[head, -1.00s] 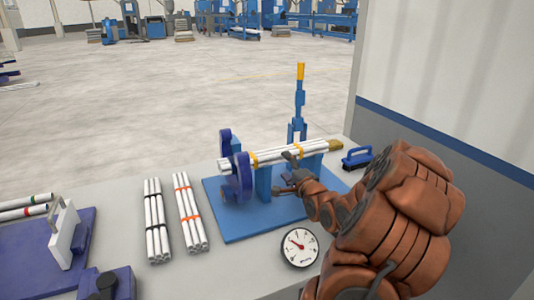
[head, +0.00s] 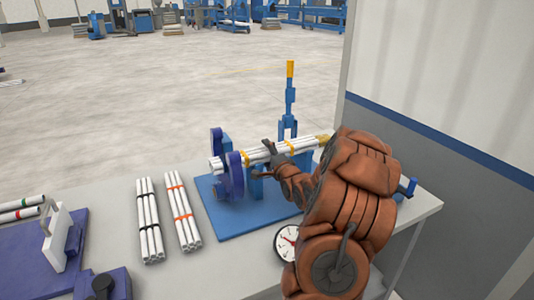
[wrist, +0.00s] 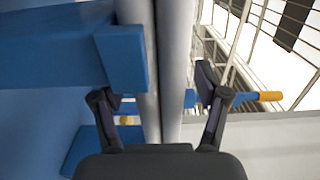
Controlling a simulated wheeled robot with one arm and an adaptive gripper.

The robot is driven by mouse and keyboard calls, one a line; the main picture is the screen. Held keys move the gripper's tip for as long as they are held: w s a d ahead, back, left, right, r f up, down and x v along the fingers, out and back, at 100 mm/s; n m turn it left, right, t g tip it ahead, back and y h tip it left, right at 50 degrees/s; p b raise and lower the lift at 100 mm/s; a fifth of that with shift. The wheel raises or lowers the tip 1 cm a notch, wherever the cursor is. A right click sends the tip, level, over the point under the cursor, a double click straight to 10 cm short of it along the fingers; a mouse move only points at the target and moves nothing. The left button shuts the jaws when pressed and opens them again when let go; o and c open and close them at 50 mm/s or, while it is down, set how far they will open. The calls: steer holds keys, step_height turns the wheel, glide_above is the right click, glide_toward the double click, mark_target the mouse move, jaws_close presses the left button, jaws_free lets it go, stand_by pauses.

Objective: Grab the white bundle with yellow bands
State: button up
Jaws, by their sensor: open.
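The white bundle with yellow bands (head: 305,145) lies across the blue stand (head: 228,222) in the head view, its left end at a dark blue disc. My gripper (head: 264,160) is open at the near side of the bundle, with one finger over its front and the other lower. In the wrist view, white pipes (wrist: 174,60) run up between the open fingers of my gripper (wrist: 156,88), with visible space on both sides. The lower end of the pipes is hidden behind the gripper body.
A bundle with black bands (head: 150,222) and one with orange bands (head: 183,212) lie to the left. A blue post with a yellow top (head: 289,95) stands behind the stand. A blue bracket (wrist: 122,58) is close left of the pipes. A round gauge (head: 287,242) is partly hidden by my arm.

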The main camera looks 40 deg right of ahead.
steer(key=shift+c, duration=0.3)
jaws_close()
stand_by(0.3)
